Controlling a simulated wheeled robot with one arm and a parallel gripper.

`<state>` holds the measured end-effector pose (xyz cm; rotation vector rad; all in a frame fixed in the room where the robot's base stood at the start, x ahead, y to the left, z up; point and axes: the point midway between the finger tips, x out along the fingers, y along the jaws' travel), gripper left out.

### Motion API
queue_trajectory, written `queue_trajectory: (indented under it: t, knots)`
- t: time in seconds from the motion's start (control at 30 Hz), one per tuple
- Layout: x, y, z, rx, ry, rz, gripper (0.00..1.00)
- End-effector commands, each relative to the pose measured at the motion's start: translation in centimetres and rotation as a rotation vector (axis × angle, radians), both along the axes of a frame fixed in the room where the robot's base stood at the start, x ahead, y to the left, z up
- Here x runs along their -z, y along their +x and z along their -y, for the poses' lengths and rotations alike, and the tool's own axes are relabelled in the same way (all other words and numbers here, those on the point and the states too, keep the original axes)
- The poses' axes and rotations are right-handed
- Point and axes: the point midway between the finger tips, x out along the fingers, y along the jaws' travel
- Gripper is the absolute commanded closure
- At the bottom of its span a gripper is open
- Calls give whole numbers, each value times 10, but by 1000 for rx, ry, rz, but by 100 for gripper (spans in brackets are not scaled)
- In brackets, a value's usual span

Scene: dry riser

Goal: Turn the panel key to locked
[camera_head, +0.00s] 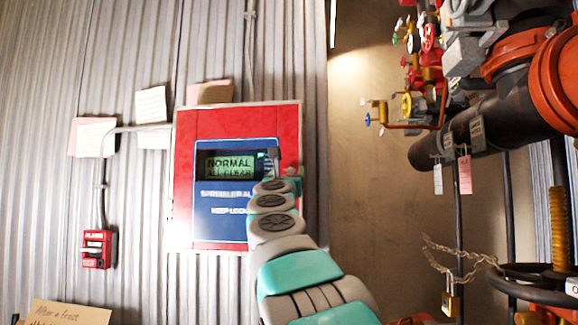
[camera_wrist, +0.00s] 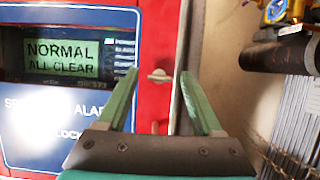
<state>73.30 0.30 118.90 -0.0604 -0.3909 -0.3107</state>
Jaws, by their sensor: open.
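The red alarm panel (camera_head: 240,120) hangs on the corrugated wall, with a blue face and a green display (camera_head: 230,165) reading "NORMAL ALL CLEAR". In the wrist view, the panel key (camera_wrist: 160,75) is a small pale metal piece on the red right-hand strip of the panel (camera_wrist: 155,25). My gripper (camera_wrist: 158,92) is open, its two green fingers on either side of the key, with visible gaps. Whether the fingertips reach the key's depth I cannot tell. In the head view, my gripper (camera_head: 280,165) is at the panel's right side and the key is hidden behind it.
A small red alarm box (camera_head: 97,249) is on the wall at lower left. Paper notes (camera_head: 93,137) are stuck around the panel. Pipes (camera_head: 490,125), coloured valves and a chain with a padlock (camera_head: 451,303) fill the right side. Bare wall lies between panel and pipes.

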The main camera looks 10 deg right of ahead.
Motion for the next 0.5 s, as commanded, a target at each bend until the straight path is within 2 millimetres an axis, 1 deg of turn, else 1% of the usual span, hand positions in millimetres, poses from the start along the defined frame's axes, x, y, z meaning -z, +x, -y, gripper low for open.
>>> queue_trajectory:
  t: [0.13, 0.43, 0.5]
  knots:
    - [-2, 7, 3, 0, 0, -2, 32]
    - [-2, 8, 3, -1, -1, -2, 32]
    - [-2, 8, 2, -1, -1, -2, 40]
